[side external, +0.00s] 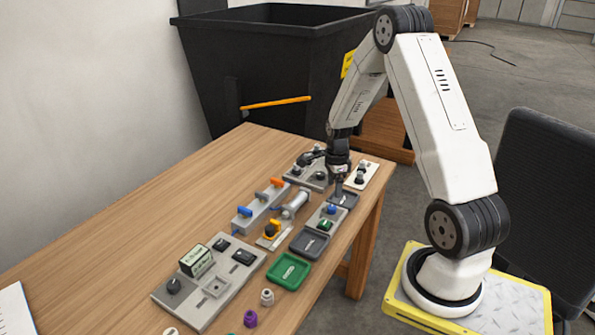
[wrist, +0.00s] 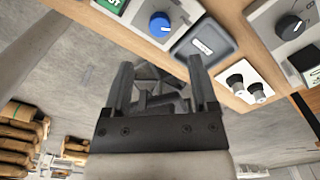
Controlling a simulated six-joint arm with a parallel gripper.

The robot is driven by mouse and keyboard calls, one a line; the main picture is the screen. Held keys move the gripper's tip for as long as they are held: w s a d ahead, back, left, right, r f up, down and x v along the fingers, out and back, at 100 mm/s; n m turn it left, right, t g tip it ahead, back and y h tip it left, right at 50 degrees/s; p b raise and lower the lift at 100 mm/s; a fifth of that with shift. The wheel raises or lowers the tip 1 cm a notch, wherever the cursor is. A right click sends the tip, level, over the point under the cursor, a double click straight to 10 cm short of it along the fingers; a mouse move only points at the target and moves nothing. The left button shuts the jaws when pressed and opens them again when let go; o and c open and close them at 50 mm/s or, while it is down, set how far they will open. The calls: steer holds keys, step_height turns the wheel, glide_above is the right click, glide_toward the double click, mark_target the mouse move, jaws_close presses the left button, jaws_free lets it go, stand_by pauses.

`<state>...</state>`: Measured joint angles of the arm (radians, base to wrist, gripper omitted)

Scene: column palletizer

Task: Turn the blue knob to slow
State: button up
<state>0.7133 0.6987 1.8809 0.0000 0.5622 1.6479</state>
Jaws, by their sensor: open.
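The blue knob (side external: 331,209) sits on a small grey panel (side external: 323,218) near the right edge of the wooden table. In the wrist view the round blue knob (wrist: 160,24) shows near the top, beyond my fingertips and apart from them. My gripper (side external: 338,190) points down over the dark tray just behind the knob's panel. In the wrist view my gripper (wrist: 161,72) has its two fingers wide apart with nothing between them.
A dark labelled tray (wrist: 203,43) lies beside the knob's panel. A white plate with two small knobs (side external: 361,174) and another grey panel (side external: 307,174) stand behind. Levers, a green tray (side external: 288,271) and a switch board (side external: 212,284) are nearer the camera. Bare wood lies left.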

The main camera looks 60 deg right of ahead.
mark_target(332, 207)
steer(key=shift+f, duration=0.1)
steer(key=shift+f, duration=3.8)
jaws_close()
